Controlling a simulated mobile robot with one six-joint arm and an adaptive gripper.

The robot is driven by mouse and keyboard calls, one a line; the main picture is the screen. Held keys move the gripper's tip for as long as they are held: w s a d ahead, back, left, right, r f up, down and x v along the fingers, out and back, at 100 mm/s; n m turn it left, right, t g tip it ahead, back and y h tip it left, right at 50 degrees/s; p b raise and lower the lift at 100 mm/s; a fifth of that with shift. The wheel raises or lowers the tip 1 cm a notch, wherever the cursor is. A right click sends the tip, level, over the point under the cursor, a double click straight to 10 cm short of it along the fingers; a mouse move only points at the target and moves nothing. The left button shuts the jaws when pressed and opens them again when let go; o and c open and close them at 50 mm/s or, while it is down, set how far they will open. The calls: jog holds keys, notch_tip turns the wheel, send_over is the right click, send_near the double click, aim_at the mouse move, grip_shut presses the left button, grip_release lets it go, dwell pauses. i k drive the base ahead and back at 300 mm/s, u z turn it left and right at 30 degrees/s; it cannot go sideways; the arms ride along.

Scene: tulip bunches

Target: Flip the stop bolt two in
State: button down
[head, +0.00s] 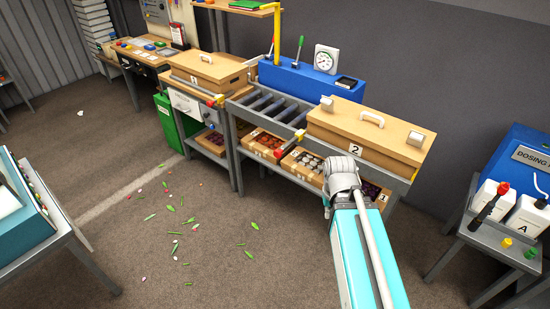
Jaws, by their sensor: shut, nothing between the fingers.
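A lidded box marked 2 (366,135) sits at the right end of the roller conveyor (267,104). My gripper cannot be made out.
A blue unit with a dial and lever (300,84) stands behind the conveyor. Crates of bulbs (262,142) sit on the shelf below. A dosing station (522,160) with bottles is at right. The middle floor is open, with scattered leaves and petals.

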aim_at(277, 154)
jog(key=z, duration=0.1)
jog(key=i, duration=0.95)
jog(key=u, duration=0.05)
